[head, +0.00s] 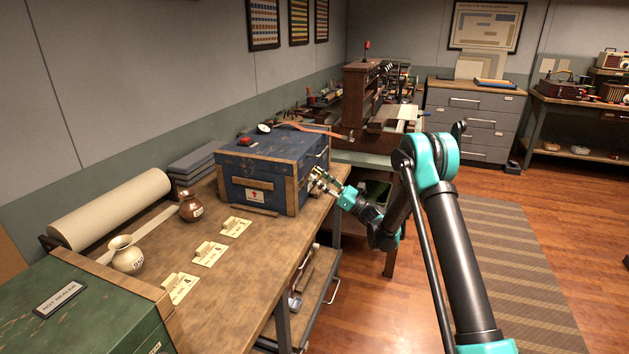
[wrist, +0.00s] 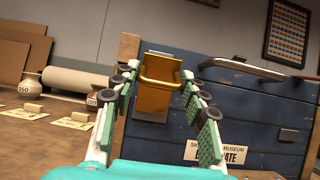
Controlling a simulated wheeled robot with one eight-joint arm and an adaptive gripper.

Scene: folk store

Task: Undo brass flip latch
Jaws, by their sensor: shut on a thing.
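The brass flip latch (wrist: 153,102) shows in the wrist view as a brass plate with a curved loop at its top, on the wooden-edged side of a blue chest (wrist: 240,110). The chest also shows in the head view (head: 235,170), standing on the workbench. My gripper (wrist: 158,76) has its green-padded fingers on both sides of the latch and is shut on it. In the head view my gripper (head: 322,180) is at the chest's right side, and the latch is mostly hidden there by the fingers.
The workbench (head: 245,262) holds a cream vase (head: 126,254), a brown jug (head: 191,207) and several cards. A green chest (head: 85,310) is at the front left. A pale metal handle (wrist: 260,70) is right of the latch. The floor to the right is open.

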